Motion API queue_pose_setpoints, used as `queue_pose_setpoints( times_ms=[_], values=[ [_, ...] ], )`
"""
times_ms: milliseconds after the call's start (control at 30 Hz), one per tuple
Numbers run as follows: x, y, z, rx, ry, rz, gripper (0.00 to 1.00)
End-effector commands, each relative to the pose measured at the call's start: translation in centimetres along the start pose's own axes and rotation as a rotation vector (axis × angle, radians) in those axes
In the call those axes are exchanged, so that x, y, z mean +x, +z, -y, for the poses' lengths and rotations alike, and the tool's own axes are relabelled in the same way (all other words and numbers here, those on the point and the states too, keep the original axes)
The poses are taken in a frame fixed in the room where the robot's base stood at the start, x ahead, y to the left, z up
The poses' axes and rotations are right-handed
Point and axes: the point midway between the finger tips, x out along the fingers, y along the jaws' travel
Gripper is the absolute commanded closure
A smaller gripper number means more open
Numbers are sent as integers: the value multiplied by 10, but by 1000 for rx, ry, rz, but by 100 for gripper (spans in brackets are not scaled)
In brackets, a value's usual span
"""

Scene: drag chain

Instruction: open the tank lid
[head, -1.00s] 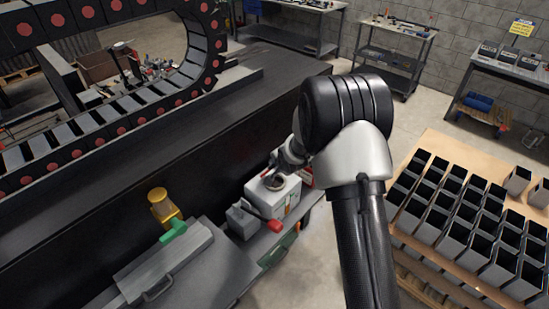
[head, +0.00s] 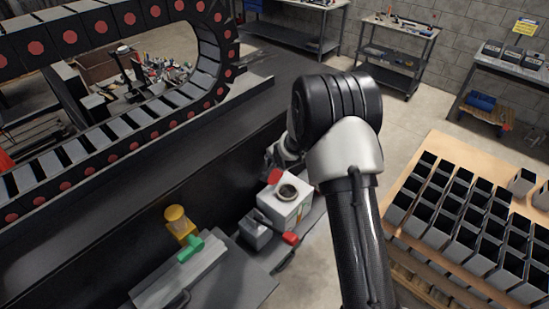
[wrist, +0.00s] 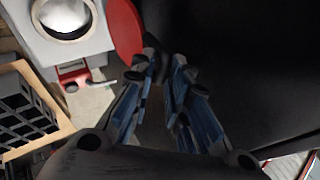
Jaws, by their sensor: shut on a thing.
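The white tank (head: 283,213) stands beside the dark machine, with its round top opening (head: 288,192) uncovered. The red tank lid (head: 275,177) stands raised at the far left side of the opening. In the wrist view the tank (wrist: 55,48) is at upper left, with its bright round opening (wrist: 66,15) and the red lid (wrist: 124,25) swung off to its right. My gripper (wrist: 163,62) is at the lid's edge, shut on the lid; the exact contact is partly hidden by the fingers. In the head view my arm hides most of the gripper (head: 281,158).
A grey box with a red-ended handle (head: 262,228) stands close in front of the tank. A yellow container (head: 179,222) and a green handle (head: 190,249) are to the left. A wooden table (head: 415,228) with rows of dark bins is at right. Floor shows behind my arm.

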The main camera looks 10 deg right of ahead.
Motion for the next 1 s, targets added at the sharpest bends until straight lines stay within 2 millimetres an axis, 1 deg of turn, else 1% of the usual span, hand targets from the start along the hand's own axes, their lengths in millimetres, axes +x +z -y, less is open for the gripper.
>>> queue_pose_setpoints(
  times_ms=[33,367,400,600,900,1000],
  values=[
    [0,-2,4,4,-8,-4,100],
    [-1,-3,4,3,-10,-6,100],
    [-1,-3,4,3,-11,-6,82],
    [0,-2,3,1,-7,-4,69],
    [-1,-1,2,0,-4,-2,69],
    [-7,-1,2,0,-4,-2,69]
  ],
)
